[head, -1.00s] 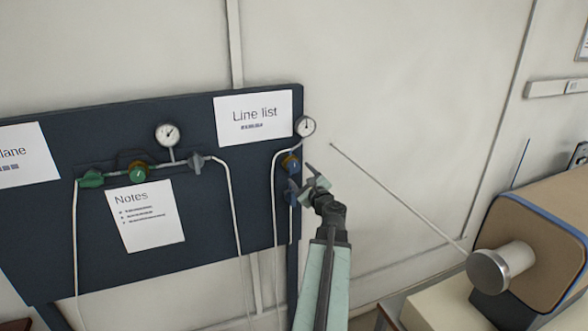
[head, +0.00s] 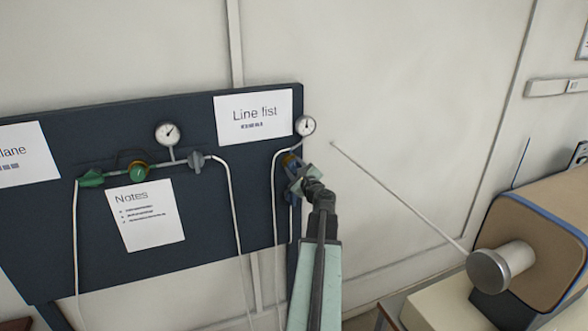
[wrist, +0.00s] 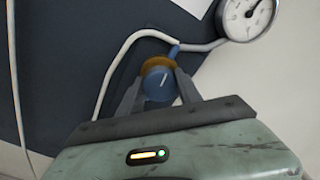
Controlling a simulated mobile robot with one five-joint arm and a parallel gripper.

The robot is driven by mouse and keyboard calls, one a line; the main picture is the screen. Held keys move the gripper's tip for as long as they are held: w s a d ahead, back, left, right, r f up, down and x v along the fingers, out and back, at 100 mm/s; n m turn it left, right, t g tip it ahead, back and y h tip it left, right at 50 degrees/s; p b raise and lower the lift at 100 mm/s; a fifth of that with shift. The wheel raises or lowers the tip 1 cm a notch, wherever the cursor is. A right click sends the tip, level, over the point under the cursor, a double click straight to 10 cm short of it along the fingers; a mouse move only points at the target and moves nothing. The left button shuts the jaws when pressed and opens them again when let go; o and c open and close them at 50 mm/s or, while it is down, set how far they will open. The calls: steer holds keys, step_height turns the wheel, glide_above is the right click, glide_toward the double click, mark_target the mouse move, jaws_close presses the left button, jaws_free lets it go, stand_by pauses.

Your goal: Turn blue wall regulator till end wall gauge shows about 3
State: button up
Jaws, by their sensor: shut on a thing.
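The blue regulator (wrist: 159,86) has a blue knob with a white mark and a brass-coloured collar behind it. In the wrist view the two fingers of my gripper (wrist: 160,92) stand on either side of the knob and are shut on it. In the head view my gripper (head: 297,174) covers most of the regulator, on the right end of the dark board. The end wall gauge (head: 305,126) is a round white dial just above it. The gauge also shows in the wrist view (wrist: 246,14), cut by the top edge; its numbers are too small to read.
The dark board (head: 90,255) also carries a green regulator (head: 139,171), a second gauge (head: 167,133), a grey valve (head: 197,162) and paper sheets. A thin rod (head: 400,201) slants across the wall at right. A brown furnace (head: 550,215) stands at far right.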

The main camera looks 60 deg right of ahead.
steer(key=o, duration=1.4)
steer(key=shift+c, duration=0.2)
steer(key=v, duration=0.7)
steer(key=shift+s+a, duration=0.25)
steer(key=shift+a, duration=0.1)
